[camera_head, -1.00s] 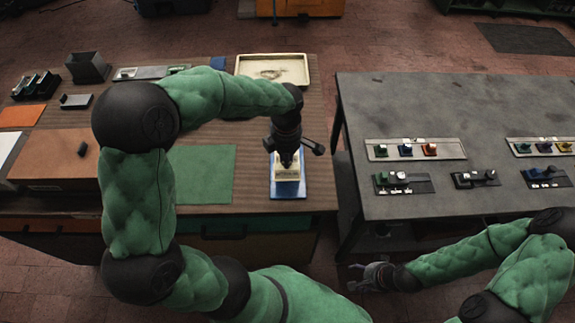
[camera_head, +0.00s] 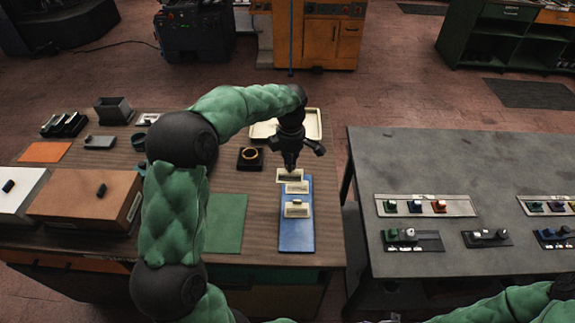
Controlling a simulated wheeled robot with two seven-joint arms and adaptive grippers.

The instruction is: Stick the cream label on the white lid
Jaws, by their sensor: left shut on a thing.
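My left gripper (camera_head: 290,165) is shut on a cream label (camera_head: 290,176) with a dark printed strip, above the far end of a blue board (camera_head: 297,240). Two more pale labels lie on this board, one at its far end (camera_head: 297,188) and one near its middle (camera_head: 297,211). The white lid (camera_head: 22,188) tops a white box at the left table edge, with a small dark knob on it. The gripper is well to the right of this lid. My right gripper is out of view below the frame.
A brown lidded box (camera_head: 75,203) stands beside the white one. A green mat (camera_head: 226,225) lies between it and the blue board. A cream tray (camera_head: 262,130) and a black holder with a ring (camera_head: 250,159) are behind. A grey table (camera_head: 450,155) stands right.

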